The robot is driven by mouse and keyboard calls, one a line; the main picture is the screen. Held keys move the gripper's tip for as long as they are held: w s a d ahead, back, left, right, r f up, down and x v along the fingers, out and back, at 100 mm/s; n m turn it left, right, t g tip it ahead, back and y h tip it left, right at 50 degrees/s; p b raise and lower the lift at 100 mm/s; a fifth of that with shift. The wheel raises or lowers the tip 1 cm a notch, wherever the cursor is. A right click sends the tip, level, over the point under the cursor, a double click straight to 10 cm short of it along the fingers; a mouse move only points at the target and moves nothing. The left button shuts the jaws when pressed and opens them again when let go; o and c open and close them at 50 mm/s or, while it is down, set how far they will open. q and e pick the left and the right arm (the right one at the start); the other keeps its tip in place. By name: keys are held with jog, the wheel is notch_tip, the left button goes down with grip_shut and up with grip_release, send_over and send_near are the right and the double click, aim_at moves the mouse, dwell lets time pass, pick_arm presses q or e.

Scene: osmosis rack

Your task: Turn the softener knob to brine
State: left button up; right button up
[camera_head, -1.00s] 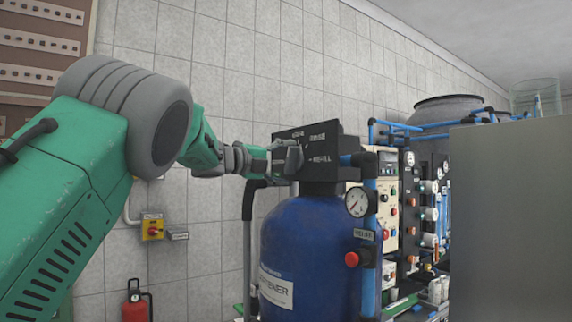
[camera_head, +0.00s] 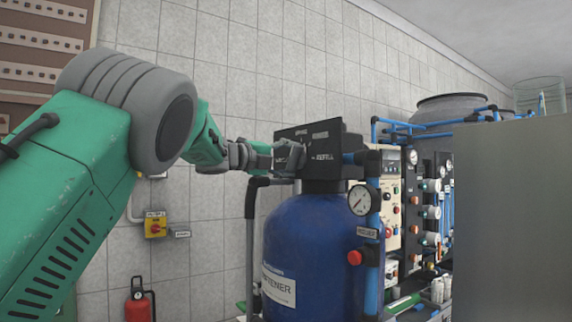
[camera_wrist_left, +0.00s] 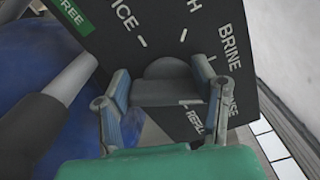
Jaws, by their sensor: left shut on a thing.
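The softener is a blue tank (camera_head: 310,245) with a black control panel (camera_head: 330,134) on top. My left gripper (camera_head: 287,158) is at the front of this panel in the head view. In the left wrist view its two fingers (camera_wrist_left: 162,88) stand on either side of the grey knob (camera_wrist_left: 165,72) and are shut on it. White labels read BRINE to the upper right, parts of RINSE and REFILL lower right, and the end of a word in ICE upper left. The fingers hide part of the dial, and I cannot tell which mark the knob points at. My right gripper is not in view.
A pressure gauge (camera_head: 362,199) and blue pipes sit beside the tank's right side. The osmosis rack (camera_head: 412,205) stands behind it. A plain grey surface (camera_head: 512,215) blocks the right side. A tiled wall is behind, with a yellow switch box (camera_head: 155,226).

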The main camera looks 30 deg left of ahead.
pick_arm(q)
jog(key=shift+d+f, duration=0.25)
jog(key=shift+d, duration=0.25)
jog(key=o, duration=1.2)
jog(key=shift+c, duration=0.2)
jog(key=shift+o, duration=1.1)
jog(key=shift+d+r, duration=0.15)
jog(key=shift+d, duration=0.1)
jog(key=shift+d+r, duration=0.2)
jog(key=shift+d, duration=0.25)
jog(key=v, duration=1.1)
jog(key=shift+s+d, duration=0.3)
jog(key=shift+s, duration=0.05)
